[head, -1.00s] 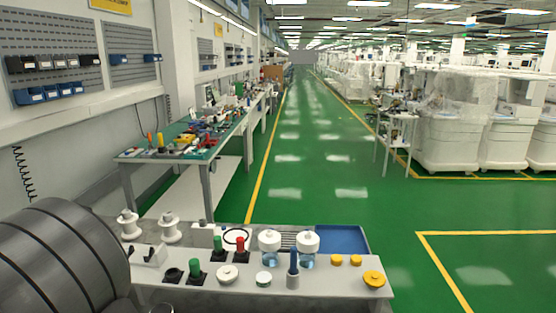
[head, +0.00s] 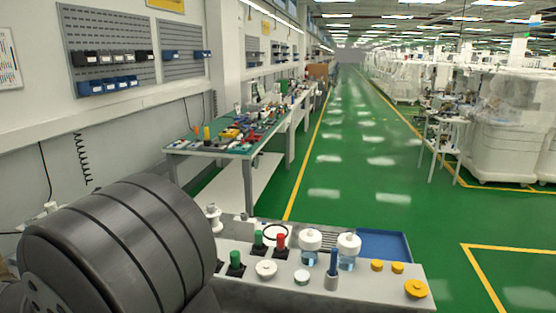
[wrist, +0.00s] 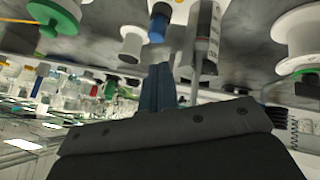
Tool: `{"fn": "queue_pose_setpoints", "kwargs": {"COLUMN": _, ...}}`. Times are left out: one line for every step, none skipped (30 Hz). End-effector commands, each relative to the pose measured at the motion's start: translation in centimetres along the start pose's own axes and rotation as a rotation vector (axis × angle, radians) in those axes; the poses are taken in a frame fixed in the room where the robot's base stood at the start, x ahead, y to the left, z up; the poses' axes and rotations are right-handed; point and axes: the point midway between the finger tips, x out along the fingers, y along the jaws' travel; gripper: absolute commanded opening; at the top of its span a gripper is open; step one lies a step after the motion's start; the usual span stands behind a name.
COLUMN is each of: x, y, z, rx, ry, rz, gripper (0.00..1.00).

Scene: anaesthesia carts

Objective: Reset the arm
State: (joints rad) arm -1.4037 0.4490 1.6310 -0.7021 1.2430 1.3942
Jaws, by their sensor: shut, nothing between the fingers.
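My gripper (wrist: 158,85) shows only in the wrist view, as a wide dark body with narrow fingers pointing up in the picture. The fingers are shut and hold nothing. The wrist picture looks upside down, with bench items along its top. A blue-capped item, a white piece and a white spool (wrist: 303,38) show there, apart from the fingers as far as I can tell. In the head view, my large dark grey ribbed arm part fills the lower left and hides the left end of the near bench (head: 380,290). My gripper is not visible there.
The near bench holds green knobs (head: 236,262), a red knob (head: 281,242), two white-lidded jars (head: 311,240), a blue upright item (head: 333,262), yellow caps (head: 416,289) and a blue tray (head: 384,243). A long cluttered workbench (head: 180,147) stands behind. The green aisle at right is clear.

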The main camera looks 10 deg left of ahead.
Motion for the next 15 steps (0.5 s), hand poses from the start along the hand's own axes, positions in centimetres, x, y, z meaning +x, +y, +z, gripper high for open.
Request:
{"fn": "queue_pose_setpoints", "kwargs": {"x": -0.7, "y": 0.2, "z": 0.1, "rx": 0.036, "ry": -0.019, "rz": -0.025, "gripper": 0.00}}
{"fn": "queue_pose_setpoints", "kwargs": {"x": -1.1, "y": 0.2, "z": 0.2, "rx": 0.061, "ry": -0.032, "rz": -0.040, "gripper": 0.00}}
{"fn": "queue_pose_setpoints", "kwargs": {"x": -1.5, "y": 0.2, "z": 0.4, "rx": 0.091, "ry": -0.050, "rz": -0.060, "gripper": 0.00}}
{"fn": "queue_pose_setpoints", "kwargs": {"x": -1.9, "y": 0.3, "z": 0.5, "rx": 0.114, "ry": -0.063, "rz": -0.074, "gripper": 0.00}}
{"fn": "queue_pose_setpoints", "kwargs": {"x": -2.3, "y": 0.3, "z": 0.6, "rx": 0.137, "ry": -0.077, "rz": -0.089, "gripper": 0.00}}
{"fn": "queue_pose_setpoints", "kwargs": {"x": -2.8, "y": 0.4, "z": 0.8, "rx": 0.167, "ry": -0.096, "rz": -0.107, "gripper": 0.00}}
{"fn": "queue_pose_setpoints", "kwargs": {"x": -3.2, "y": 0.4, "z": 0.8, "rx": 0.190, "ry": -0.109, "rz": -0.121, "gripper": 0.00}}
{"fn": "queue_pose_setpoints", "kwargs": {"x": -3.6, "y": 0.4, "z": 0.9, "rx": 0.212, "ry": -0.124, "rz": -0.136, "gripper": 0.00}}
{"fn": "queue_pose_setpoints", "kwargs": {"x": -4.1, "y": 0.5, "z": 1.1, "rx": 0.242, "ry": -0.143, "rz": -0.155, "gripper": 0.00}}
{"fn": "queue_pose_setpoints", "kwargs": {"x": -4.5, "y": 0.5, "z": 1.2, "rx": 0.265, "ry": -0.156, "rz": -0.169, "gripper": 0.00}}
{"fn": "queue_pose_setpoints", "kwargs": {"x": -4.9, "y": 0.6, "z": 1.3, "rx": 0.287, "ry": -0.172, "rz": -0.183, "gripper": 0.00}}
{"fn": "queue_pose_setpoints", "kwargs": {"x": -5.5, "y": 0.6, "z": 1.4, "rx": 0.317, "ry": -0.191, "rz": -0.201, "gripper": 0.00}}
{"fn": "queue_pose_setpoints", "kwargs": {"x": -5.9, "y": 0.7, "z": 1.5, "rx": 0.338, "ry": -0.206, "rz": -0.215, "gripper": 0.00}}
{"fn": "queue_pose_setpoints", "kwargs": {"x": -5.2, "y": 0.5, "z": 1.8, "rx": 0.343, "ry": -0.212, "rz": -0.213, "gripper": 0.00}}
{"fn": "queue_pose_setpoints", "kwargs": {"x": -4.2, "y": 0.2, "z": 2.0, "rx": 0.344, "ry": -0.213, "rz": -0.211, "gripper": 0.00}}
